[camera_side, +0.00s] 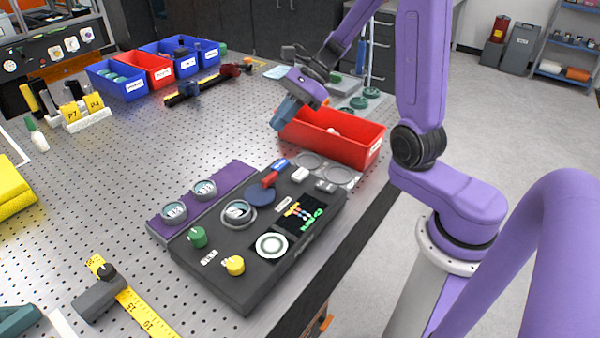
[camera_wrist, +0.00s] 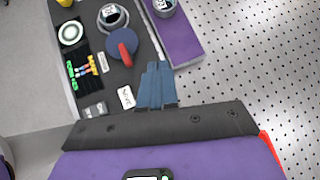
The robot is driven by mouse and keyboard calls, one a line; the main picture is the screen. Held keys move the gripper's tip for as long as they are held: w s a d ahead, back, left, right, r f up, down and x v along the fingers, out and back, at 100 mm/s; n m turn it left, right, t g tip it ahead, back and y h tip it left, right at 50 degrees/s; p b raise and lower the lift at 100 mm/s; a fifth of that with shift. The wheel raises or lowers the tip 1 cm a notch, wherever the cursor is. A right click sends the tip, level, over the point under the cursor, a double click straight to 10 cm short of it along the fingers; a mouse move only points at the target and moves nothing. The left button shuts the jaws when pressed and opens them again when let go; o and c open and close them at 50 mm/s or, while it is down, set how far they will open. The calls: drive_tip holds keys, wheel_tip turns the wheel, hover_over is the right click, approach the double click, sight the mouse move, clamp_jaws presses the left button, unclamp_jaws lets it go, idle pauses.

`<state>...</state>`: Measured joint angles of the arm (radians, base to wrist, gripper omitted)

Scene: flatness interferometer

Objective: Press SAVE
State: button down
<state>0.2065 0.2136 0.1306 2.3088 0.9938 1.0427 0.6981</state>
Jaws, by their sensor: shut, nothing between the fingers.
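In the wrist view, the closed fingers (camera_wrist: 157,68) overlap the console's edge. A small white key (camera_wrist: 126,97) lies just left of the fingers there; its dark lettering looks like SAVE but is small. The same white key seems to show in the side view (camera_side: 299,174), near the red-handled round knob (camera_side: 262,193). A greyer labelled piece (camera_side: 325,186) lies to its right.
The red bin (camera_side: 345,147) stands behind the console. Green (camera_side: 198,238) and yellow (camera_side: 235,265) knobs, a round white-ringed button (camera_side: 271,246), a small display (camera_side: 300,216) and dials (camera_side: 238,212) crowd the console.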

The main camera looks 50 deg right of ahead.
drive_tip(key=m, duration=0.3)
wheel_tip(320, 180, up, 2)
drive_tip(key=m, duration=0.8)
hover_over(304, 171)
drive_tip(key=shift+t, duration=0.3)
drive_tip(key=shift+f, duration=4.4)
drive_tip(key=shift+f, duration=0.1)
drive_tip(key=shift+f, duration=0.35)
